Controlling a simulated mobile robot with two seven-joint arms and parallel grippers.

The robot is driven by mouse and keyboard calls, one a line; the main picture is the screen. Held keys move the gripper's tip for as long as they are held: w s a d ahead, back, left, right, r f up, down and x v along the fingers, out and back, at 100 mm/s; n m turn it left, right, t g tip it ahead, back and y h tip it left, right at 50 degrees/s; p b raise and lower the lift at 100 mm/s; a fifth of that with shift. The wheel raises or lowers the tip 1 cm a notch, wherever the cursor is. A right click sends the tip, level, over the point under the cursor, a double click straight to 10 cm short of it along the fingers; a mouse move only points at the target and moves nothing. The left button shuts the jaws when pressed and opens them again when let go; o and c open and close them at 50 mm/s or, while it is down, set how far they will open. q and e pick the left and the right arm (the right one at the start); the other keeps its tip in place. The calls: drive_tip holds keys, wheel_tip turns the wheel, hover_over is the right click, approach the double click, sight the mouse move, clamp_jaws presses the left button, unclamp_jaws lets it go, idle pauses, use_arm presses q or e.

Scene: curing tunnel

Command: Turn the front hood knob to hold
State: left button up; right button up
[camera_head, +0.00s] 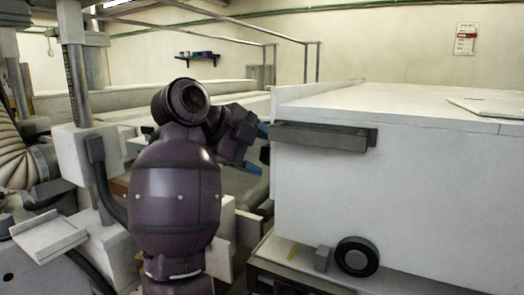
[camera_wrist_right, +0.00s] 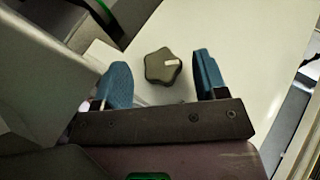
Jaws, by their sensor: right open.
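The knob (camera_wrist_right: 163,68) is dark and lobed, with a white mark toward its right side. It sits on a pale panel (camera_wrist_right: 240,45) in the right wrist view. My right gripper (camera_wrist_right: 163,77) is open, its blue fingers on either side of the knob in the picture. I see no contact, and how deep the knob lies between the fingers is unclear. In the head view my right gripper (camera_head: 258,149) is beside the left end of the big white hood (camera_head: 400,190). The knob is not visible there. My left gripper is not in view.
A dark handle bar (camera_head: 320,137) juts from the hood near my right gripper. A round black part (camera_head: 357,257) is low on the hood's front. A ribbed hose (camera_head: 18,155) and a white post assembly (camera_head: 78,90) stand at left. A small shelf (camera_head: 198,57) is on the back wall.

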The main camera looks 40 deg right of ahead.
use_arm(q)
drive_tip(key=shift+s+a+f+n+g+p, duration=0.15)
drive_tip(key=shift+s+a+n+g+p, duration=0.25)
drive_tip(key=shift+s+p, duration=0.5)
use_arm(e)
drive_tip(key=v, duration=0.9)
drive_tip(key=shift+a+r, duration=0.2)
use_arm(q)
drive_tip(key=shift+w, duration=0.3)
